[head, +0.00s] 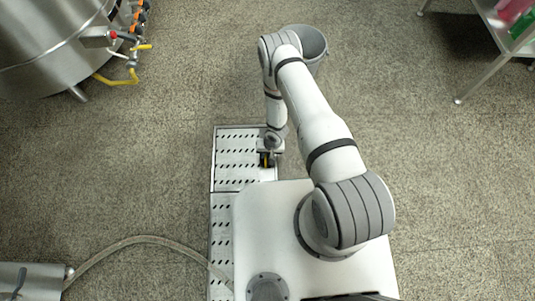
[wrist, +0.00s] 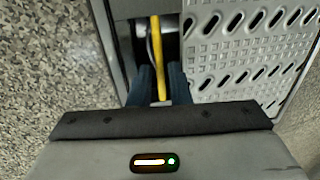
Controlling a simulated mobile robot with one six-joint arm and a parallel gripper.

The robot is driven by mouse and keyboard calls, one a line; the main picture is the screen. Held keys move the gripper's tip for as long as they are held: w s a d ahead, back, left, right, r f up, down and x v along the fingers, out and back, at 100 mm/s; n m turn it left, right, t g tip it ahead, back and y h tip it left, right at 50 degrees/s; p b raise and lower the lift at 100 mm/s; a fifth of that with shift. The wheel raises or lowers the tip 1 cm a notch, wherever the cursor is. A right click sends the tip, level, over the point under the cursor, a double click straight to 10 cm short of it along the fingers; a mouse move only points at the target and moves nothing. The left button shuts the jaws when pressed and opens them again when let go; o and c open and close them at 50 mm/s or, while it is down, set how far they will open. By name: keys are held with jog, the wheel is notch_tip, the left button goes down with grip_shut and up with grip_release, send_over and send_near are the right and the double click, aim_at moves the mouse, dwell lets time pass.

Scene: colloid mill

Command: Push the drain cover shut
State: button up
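The perforated metal drain cover (head: 236,158) lies in a floor channel left of my gripper (head: 267,160). In the wrist view the drain cover (wrist: 245,50) is on the right. A dark open gap (wrist: 172,42) runs between it and the metal frame on the left. A yellow bar (wrist: 156,50) runs lengthwise over this gap. My gripper (wrist: 160,72) points down there, with its two dark fingers a little apart, one on each side of the bar. I cannot tell whether they touch it.
A second slotted plate (head: 221,235) continues the channel toward my base. A hose (head: 140,240) reaches it from the left. A grey bucket (head: 313,45) stands beyond my arm, a steel tank (head: 45,45) at upper left, a metal table (head: 490,60) at upper right. The floor between is clear.

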jog(key=shift+c, duration=0.6)
grip_shut()
